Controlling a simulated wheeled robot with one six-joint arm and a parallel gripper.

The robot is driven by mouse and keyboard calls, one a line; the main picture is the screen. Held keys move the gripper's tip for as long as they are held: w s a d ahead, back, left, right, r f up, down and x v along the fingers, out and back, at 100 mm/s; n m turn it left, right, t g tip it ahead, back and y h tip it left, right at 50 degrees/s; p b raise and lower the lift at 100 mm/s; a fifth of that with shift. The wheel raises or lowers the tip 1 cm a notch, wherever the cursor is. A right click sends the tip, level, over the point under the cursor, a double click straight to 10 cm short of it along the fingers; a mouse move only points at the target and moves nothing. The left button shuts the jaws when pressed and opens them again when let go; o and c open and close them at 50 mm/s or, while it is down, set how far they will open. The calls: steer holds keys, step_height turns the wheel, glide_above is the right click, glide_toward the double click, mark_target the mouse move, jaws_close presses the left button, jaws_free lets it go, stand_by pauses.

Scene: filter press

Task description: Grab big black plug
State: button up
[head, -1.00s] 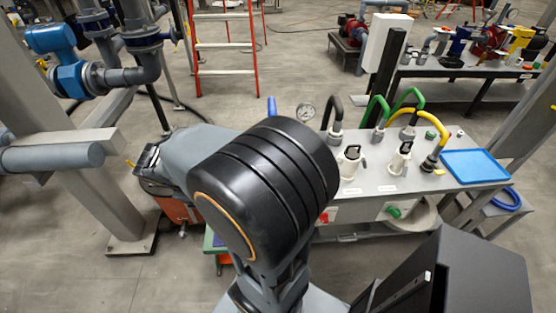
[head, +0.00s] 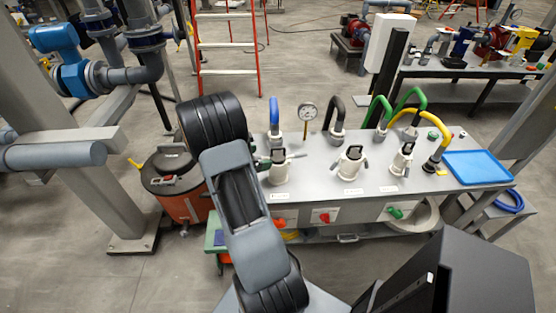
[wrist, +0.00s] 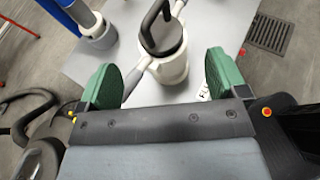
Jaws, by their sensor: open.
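Three white fittings with side levers stand on the grey bench, each with a black plug with a loop handle: left plug (head: 278,155), middle plug (head: 354,151) and right plug (head: 407,148). I cannot surely tell which is biggest. In the wrist view one black plug (wrist: 162,38) sits upright in its white fitting (wrist: 174,70), ahead of and between my fingers. It appears to be the left one, with a blue hose end beside it. My gripper (wrist: 161,66) is open, with green pads apart and nothing held. In the head view my arm mostly hides the gripper.
The bench (head: 320,180) also carries a blue hose end (head: 274,116), a gauge (head: 306,113), a black hose (head: 336,118), green hoses (head: 378,110), a yellow hose (head: 442,140) and a blue tray (head: 478,166). An orange drum (head: 178,190) stands left of the bench.

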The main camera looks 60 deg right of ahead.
mark_target(272, 154)
steer(key=shift+p+x, duration=0.45)
steer(key=shift+x, duration=2.8)
steer(key=shift+c, duration=0.4)
steer(key=c, duration=1)
steer(key=shift+o, duration=0.2)
